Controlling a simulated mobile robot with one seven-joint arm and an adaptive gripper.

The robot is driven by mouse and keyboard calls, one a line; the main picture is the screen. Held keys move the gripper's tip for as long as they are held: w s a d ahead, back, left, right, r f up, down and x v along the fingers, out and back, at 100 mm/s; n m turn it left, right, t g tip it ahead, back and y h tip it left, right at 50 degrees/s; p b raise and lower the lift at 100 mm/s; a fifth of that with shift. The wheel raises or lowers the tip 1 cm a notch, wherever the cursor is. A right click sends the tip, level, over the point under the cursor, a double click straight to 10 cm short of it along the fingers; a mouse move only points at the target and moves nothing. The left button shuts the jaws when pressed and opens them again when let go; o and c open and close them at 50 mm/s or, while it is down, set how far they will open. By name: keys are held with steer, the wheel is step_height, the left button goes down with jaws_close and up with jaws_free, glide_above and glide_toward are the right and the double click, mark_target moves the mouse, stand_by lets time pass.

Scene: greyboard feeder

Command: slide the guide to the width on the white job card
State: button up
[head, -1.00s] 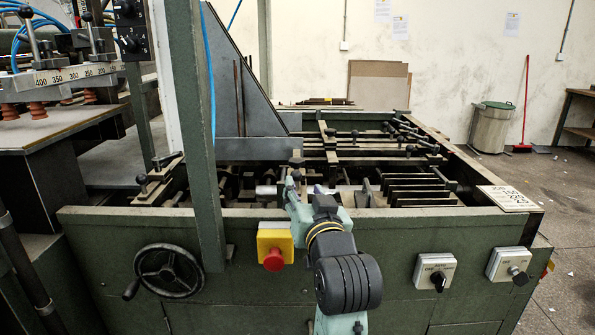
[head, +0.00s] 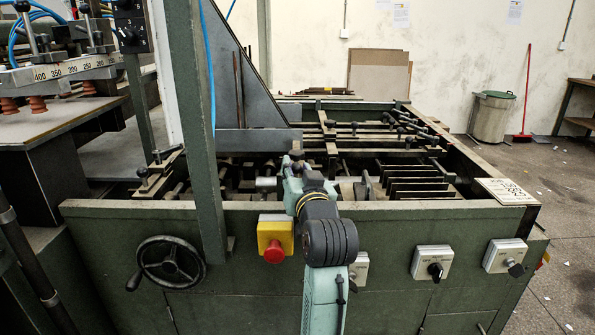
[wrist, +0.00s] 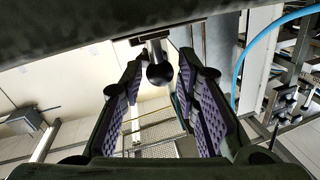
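The white job card (head: 505,191) lies on the machine's right front corner in the head view; its printed figures are too small to read surely. In the wrist view, a black ball knob (wrist: 160,76) on a short metal stem hangs between the fingers of my gripper (wrist: 160,62). The purple-padded fingers stand open, with a gap on each side of the knob. I cannot tell if this knob belongs to the guide. In the head view my arm mostly hides the gripper over the feeder's front middle.
A front wall (head: 400,220) carries a yellow box with a red button (head: 275,240), switch boxes (head: 432,263) and a handwheel (head: 169,265). A green upright post (head: 203,140) stands left of my arm. Several bars and knobs crowd the feeder bed. A numbered scale (head: 80,70) is at the left.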

jaws_close()
steer(key=shift+s, duration=0.1)
stand_by(0.5)
steer(key=shift+s+f, duration=0.1)
steer(key=shift+s, duration=1)
steer(key=shift+w, duration=0.2)
steer(key=shift+o, duration=1.8)
jaws_free()
